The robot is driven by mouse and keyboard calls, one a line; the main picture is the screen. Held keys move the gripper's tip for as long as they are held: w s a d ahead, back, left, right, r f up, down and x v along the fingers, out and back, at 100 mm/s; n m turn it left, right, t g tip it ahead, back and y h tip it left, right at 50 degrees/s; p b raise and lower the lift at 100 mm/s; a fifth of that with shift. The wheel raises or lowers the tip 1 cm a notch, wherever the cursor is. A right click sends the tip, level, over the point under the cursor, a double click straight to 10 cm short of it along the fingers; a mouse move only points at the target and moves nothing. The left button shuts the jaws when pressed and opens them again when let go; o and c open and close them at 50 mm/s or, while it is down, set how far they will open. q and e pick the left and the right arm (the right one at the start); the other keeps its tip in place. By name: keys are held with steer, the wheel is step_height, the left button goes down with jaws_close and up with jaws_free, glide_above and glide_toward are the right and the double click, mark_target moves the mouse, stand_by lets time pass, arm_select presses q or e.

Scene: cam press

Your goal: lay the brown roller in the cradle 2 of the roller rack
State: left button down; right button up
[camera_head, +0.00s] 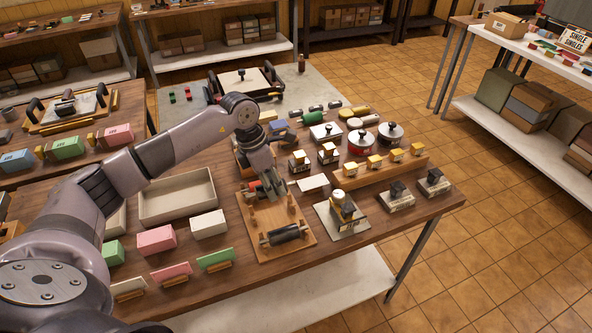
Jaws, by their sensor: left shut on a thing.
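The roller rack (268,219) is a wooden board with upright cradle posts on the near part of the table. A dark roller (285,235) lies across its front cradle. My left gripper (274,190) points down over the rack's back half and is shut on what seems to be the brown roller. The fingers hide most of it, so its colour and whether it touches the posts cannot be told. Cradle numbers are not readable. My right gripper is not in view.
A beige tray (178,196) stands left of the rack, with pink and white blocks in front. A grey plate with a small press (342,211) stands close on the right.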

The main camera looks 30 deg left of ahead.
arm_select(q)
steer(key=shift+w+a+f+b, duration=0.1)
steer(key=shift+w+f+b, duration=0.15)
steer(key=shift+f, duration=0.25)
steer(key=shift+w+a+f+b, duration=0.1)
steer(key=shift+f+b, duration=0.1)
steer(key=shift+f, duration=0.25)
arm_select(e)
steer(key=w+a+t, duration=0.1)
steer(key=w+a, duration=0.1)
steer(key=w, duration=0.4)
arm_select(q)
steer(key=shift+f, duration=0.25)
steer(key=shift+s+f+b, duration=0.1)
steer(key=shift+f+b, duration=0.25)
step_height(320, 180, down, 2)
steer(key=shift+b, duration=0.6)
steer(key=shift+f, duration=0.3)
steer(key=shift+f+b, duration=0.7)
steer(key=shift+b, duration=0.1)
steer(key=shift+f+b, duration=0.3)
steer(key=shift+f, duration=0.1)
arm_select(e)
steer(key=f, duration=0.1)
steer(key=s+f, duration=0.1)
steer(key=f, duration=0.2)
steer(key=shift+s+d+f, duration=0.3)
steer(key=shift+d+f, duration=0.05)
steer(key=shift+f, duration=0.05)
